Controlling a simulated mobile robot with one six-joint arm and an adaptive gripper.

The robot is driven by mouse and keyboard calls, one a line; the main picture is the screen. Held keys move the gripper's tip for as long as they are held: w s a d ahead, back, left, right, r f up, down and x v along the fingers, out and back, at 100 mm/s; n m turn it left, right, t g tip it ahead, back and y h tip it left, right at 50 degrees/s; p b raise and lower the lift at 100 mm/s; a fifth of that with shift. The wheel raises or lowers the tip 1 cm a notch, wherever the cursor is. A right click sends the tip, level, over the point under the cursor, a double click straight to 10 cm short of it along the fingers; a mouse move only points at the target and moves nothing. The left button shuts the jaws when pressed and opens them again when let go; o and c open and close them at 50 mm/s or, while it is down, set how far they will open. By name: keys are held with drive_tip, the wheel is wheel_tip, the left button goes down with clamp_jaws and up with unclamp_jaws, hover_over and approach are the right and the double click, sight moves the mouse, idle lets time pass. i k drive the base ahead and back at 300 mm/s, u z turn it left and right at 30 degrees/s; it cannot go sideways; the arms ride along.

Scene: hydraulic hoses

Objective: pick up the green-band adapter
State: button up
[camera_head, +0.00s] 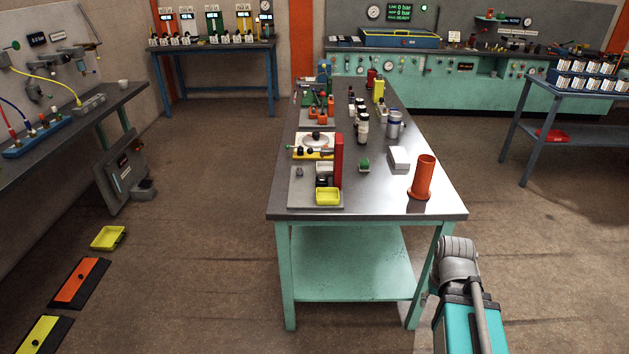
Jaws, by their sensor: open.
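I cannot surely make out the green-band adapter at this size. A small green item (364,164) stands on the middle workbench (384,205), left of a white box; I cannot tell whether it is the adapter. Part of my arm, grey and teal, shows at the lower right, in front of the bench's right front corner. My gripper's fingers do not show.
An orange cylinder (424,177) stands near the bench's right edge, beside a white box (399,159). A grey board with a yellow tray (328,197) sits front left. Bottles (363,127) stand behind. A yellow tray (108,238) lies on the floor left.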

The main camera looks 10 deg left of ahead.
sight(321, 179)
drive_tip(key=z, duration=0.1)
drive_tip(key=i, duration=1)
drive_tip(key=u, duration=0.05)
